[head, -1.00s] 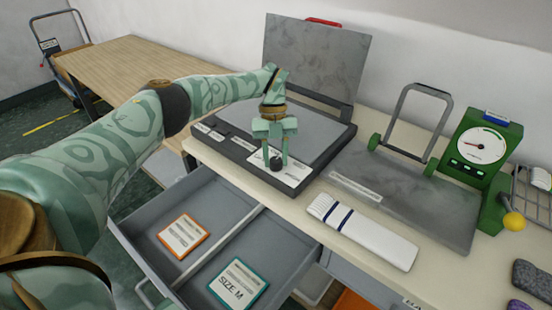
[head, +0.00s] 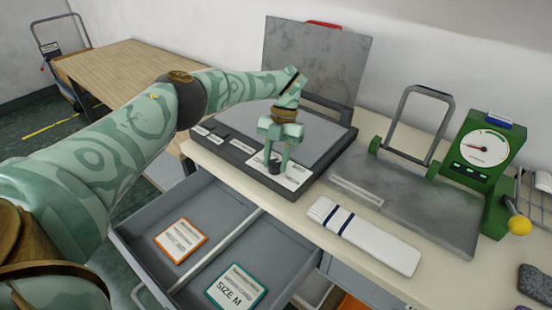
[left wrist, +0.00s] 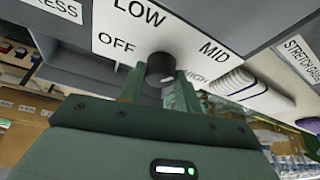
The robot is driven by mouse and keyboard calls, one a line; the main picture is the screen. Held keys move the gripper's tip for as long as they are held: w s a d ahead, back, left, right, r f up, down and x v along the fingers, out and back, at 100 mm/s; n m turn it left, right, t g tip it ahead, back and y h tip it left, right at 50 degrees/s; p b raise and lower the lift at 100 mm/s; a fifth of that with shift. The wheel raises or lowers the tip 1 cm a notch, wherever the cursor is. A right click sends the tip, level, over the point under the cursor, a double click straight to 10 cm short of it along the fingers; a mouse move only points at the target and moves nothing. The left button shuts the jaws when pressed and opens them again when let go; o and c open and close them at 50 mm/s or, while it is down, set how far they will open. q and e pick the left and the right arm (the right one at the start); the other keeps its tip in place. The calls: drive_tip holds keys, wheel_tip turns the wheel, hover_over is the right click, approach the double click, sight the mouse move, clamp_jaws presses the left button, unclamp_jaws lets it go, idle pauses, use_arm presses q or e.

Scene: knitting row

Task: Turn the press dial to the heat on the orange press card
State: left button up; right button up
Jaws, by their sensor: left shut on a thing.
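The press (head: 318,122) stands on the counter with its grey lid raised. Its dark dial (left wrist: 160,68) sits on a white plate (left wrist: 110,30) marked OFF, LOW, MID and HIGH in the left wrist view. My left gripper (head: 276,168) is over the plate at the front of the press, its fingers shut on the dial. The dial's pointer is too unclear to tell its setting. The orange press card (head: 180,240) lies flat in the open drawer; its print is too small to read. My right gripper is not in view.
The open drawer (head: 216,194) below also holds a teal SIZE M card (head: 236,288) beyond a divider. A folded white knit piece (head: 364,236), a grey plate with a handle frame (head: 415,200) and a green gauge (head: 484,150) are on the counter.

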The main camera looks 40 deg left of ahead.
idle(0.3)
use_arm(q)
drive_tip(key=o, duration=1)
drive_tip(key=b+v, duration=0.1)
drive_tip(key=v, duration=0.5)
drive_tip(key=shift+w+r, duration=0.2)
drive_tip(key=shift+w, duration=0.05)
drive_tip(key=shift+b+v, duration=1.85)
drive_tip(key=shift+v, duration=0.85)
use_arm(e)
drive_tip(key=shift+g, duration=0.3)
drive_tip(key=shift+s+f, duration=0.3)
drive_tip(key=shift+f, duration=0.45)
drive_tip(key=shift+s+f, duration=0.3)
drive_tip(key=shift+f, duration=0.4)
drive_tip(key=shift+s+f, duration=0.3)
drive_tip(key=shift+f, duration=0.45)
use_arm(q)
drive_tip(key=shift+s, duration=0.2)
